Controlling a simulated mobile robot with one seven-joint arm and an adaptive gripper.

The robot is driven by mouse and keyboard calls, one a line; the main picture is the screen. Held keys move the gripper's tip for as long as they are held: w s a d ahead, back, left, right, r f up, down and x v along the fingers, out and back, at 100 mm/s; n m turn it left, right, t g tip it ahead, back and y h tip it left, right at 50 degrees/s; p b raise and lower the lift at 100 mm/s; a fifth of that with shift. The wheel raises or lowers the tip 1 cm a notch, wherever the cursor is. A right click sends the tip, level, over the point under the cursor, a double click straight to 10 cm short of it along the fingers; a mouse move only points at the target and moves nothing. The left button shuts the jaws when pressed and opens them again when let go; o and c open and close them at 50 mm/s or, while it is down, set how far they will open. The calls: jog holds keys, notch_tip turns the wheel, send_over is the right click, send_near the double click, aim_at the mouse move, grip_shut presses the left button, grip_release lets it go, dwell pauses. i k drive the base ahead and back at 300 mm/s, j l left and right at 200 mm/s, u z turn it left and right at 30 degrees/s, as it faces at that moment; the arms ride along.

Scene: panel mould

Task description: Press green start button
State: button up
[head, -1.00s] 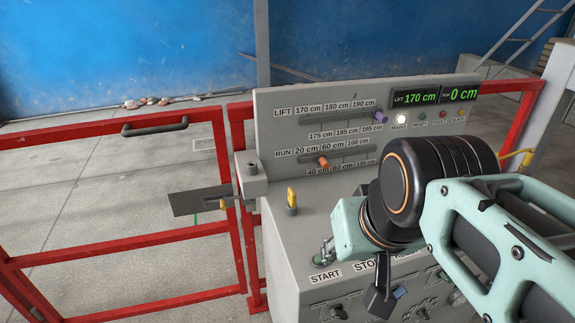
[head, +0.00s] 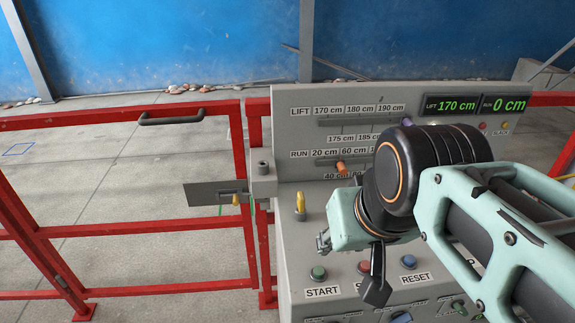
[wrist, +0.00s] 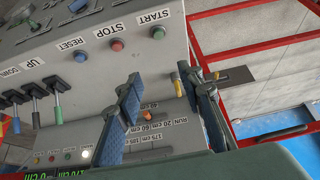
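The green start button (head: 318,272) sits on the sloped front of the grey control panel, above a START label. It also shows in the wrist view (wrist: 154,28), upside down at the top. My gripper (wrist: 160,76) is open and empty in the wrist view, its two blue-grey fingers apart, with the start button beyond them and no contact visible. In the head view my gripper (head: 350,262) hangs over the panel front. One dark finger partly covers the red stop button (head: 364,267); the start button is uncovered to its lower left.
The blue reset button (head: 408,261) is right of stop. A yellow key-like switch (head: 300,205) stands up above start. Levers (wrist: 60,90) line the panel in the wrist view. A red railing (head: 130,235) is left of the panel. Displays (head: 475,105) read 170 cm and 0 cm.

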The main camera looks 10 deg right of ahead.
aim_at(319, 272)
jog(key=k+j+z, duration=0.15)
jog(key=j+z, duration=0.25)
jog(key=k+j+z, duration=0.15)
jog(key=z, duration=0.2)
jog(key=k+j+z, duration=0.2)
jog(key=z, duration=0.2)
jog(key=k+j, duration=0.1)
jog(key=j, duration=0.2)
jog(key=k+j, duration=0.1)
jog(key=j, duration=0.15)
jog(key=i+l, duration=0.1)
jog(key=l, duration=0.2)
jog(key=i+l, duration=0.15)
jog(key=l, duration=0.15)
